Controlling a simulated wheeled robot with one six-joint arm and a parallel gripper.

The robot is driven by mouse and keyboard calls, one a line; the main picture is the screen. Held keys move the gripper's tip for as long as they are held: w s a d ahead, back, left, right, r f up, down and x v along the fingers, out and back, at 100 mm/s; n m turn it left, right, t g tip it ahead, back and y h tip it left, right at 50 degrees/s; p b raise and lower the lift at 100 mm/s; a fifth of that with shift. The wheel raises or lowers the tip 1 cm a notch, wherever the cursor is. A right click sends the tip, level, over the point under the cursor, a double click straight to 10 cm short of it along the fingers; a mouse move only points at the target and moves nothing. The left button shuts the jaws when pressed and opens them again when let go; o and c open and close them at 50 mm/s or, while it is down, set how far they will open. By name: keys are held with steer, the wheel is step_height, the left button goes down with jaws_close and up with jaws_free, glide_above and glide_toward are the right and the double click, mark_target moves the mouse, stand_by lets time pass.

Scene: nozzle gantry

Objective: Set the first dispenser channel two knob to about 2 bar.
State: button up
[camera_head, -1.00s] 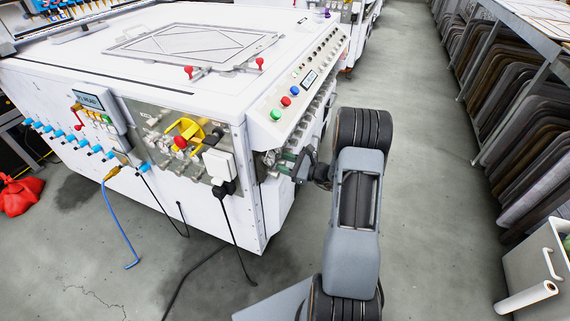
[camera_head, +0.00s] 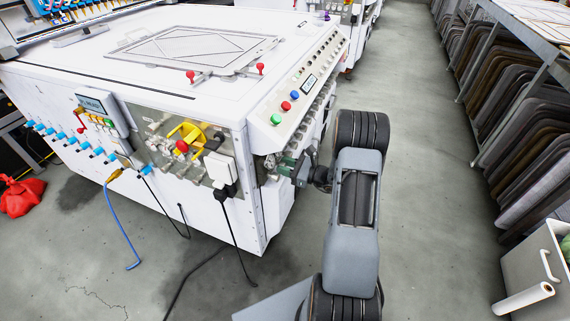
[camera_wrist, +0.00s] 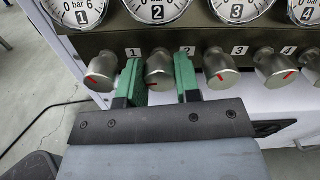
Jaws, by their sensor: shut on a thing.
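My gripper (camera_wrist: 159,82) has two green fingers, one on each side of a silver knob (camera_wrist: 160,68), and is shut on it. This knob sits below the gauge marked 2 (camera_wrist: 157,10), between the labels 1 and 2. A short red mark shows low on its face, partly crowded by the fingers. The gauge is cut off at the top and I cannot read its needle. In the head view my gripper (camera_head: 301,169) is at the machine's side, below the sloped button panel (camera_head: 302,88); the knob is too small to make out there.
A knob (camera_wrist: 101,72) stands close on the left, and another knob (camera_wrist: 220,70) on the right, with more beyond. The white machine (camera_head: 110,60) fills the left. Open floor (camera_head: 425,200) lies right of my arm, before a rack of dark panels (camera_head: 510,130).

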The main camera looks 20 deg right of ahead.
steer(key=m+p, duration=0.4)
steer(key=m, duration=0.1)
steer(key=shift+r+m+p, duration=0.15)
steer(key=shift+m+p, duration=0.15)
steer(key=m+p, duration=0.3)
steer(key=m, duration=0.1)
steer(key=shift+m, duration=0.4)
steer(key=shift+f+m, duration=0.25)
steer(key=shift+m, duration=0.05)
steer(key=o, duration=0.6)
steer(key=shift+o, duration=0.2)
steer(key=shift+d, duration=0.15)
steer(key=p+v, duration=0.1)
steer(key=v, duration=1.2)
steer(key=shift+s+d, duration=0.2)
steer(key=shift+s, duration=0.1)
